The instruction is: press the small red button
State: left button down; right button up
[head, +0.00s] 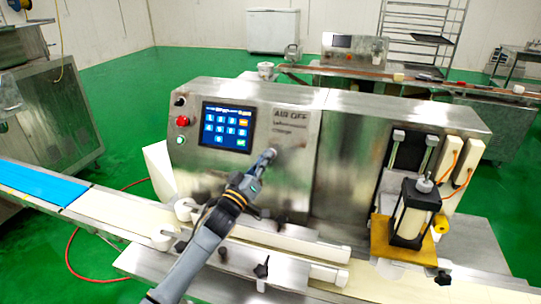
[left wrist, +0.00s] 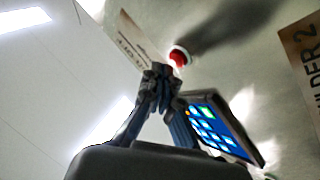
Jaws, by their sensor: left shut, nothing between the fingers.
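A small round red button (head: 182,121) sits on the steel front panel, left of the blue touch screen (head: 227,127). My left gripper (head: 268,155) is shut and empty, in front of the panel right of the screen. In the left wrist view, a red button with a pale collar (left wrist: 178,57) shows just beyond the shut fingertips (left wrist: 162,70). Whether they touch it I cannot tell. The tilted screen (left wrist: 222,125) is below right of it there. My right gripper is not in view.
A black knob (head: 180,101) is above the button. A conveyor with a blue belt (head: 40,184) runs along the front left. A black-framed unit (head: 412,213) stands on the right. Green floor (head: 110,85) is open behind on the left.

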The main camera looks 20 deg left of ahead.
pick_arm(q)
jog(key=shift+w+f, duration=0.1)
jog(key=shift+w, duration=0.15)
jog(key=shift+w+f+b, duration=0.2)
jog(key=shift+w+b, duration=0.15)
dwell(0.7)
dwell(0.4)
jog(key=shift+s+r+p, duration=0.35)
jog(key=shift+s+p, duration=0.4)
jog(key=shift+p, duration=0.1)
jog(key=s+p, duration=0.1)
jog(key=s+r+p, duration=0.1)
jog(key=s+p, duration=0.1)
jog(key=s+r+p, duration=0.1)
jog(key=shift+s+r+p, duration=0.1)
jog(key=shift+s+p, duration=0.1)
jog(key=shift+p, duration=0.15)
